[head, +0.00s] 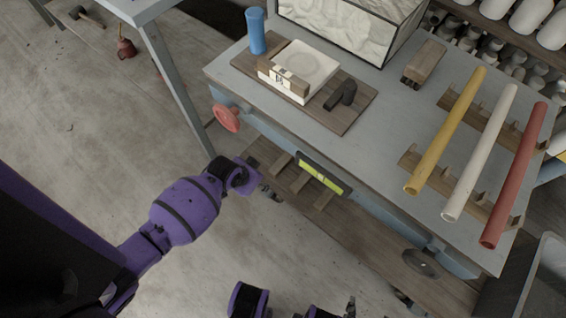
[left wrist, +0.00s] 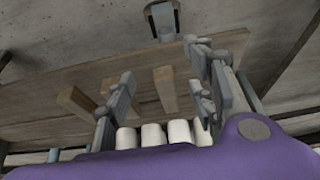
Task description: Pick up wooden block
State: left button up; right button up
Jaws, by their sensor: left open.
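My left gripper (head: 270,190) is beside the front of the grey table, in front of the lower shelf. In the left wrist view the left gripper (left wrist: 162,85) is open, with nothing between its fingers. Wooden blocks show beyond the fingers: one at the left (left wrist: 77,102) and one near the middle (left wrist: 165,88). On the table a small wooden block with a dark mark (head: 290,83) lies against a white slab (head: 305,66). I cannot tell which block is meant. Part of my right gripper (head: 350,306) shows at the bottom edge; its jaws are unclear.
The grey table (head: 375,115) holds a blue cylinder (head: 256,30), a dark tool (head: 341,95), a wooden brush-like block (head: 424,62) and yellow, white and red rods. A yellow-green level (head: 322,174) is at the table's front. White cylinders (left wrist: 152,136) show near the fingers.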

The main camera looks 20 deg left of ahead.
pick_arm(q)
send_near(282, 161)
notch_tip(282, 161, down, 4)
jog(key=shift+s+r+b, duration=0.1)
jog(key=shift+r+b, duration=0.1)
jog(key=shift+b, duration=0.25)
jog(key=shift+w+d, duration=0.35)
jog(key=shift+w, duration=0.5)
jog(key=b+x, duration=0.2)
jog(key=x, duration=0.3)
pick_arm(e)
jog(key=shift+g, duration=0.3)
jog(key=f, duration=0.1)
jog(key=s+f, duration=0.2)
jog(key=shift+s+d+f, duration=0.1)
jog(key=shift+d+f, duration=0.15)
pick_arm(q)
jog(key=shift+c, duration=0.9)
jog(key=c, duration=1.1)
pick_arm(e)
jog(key=shift+s+d, duration=0.1)
jog(key=shift+s, duration=0.05)
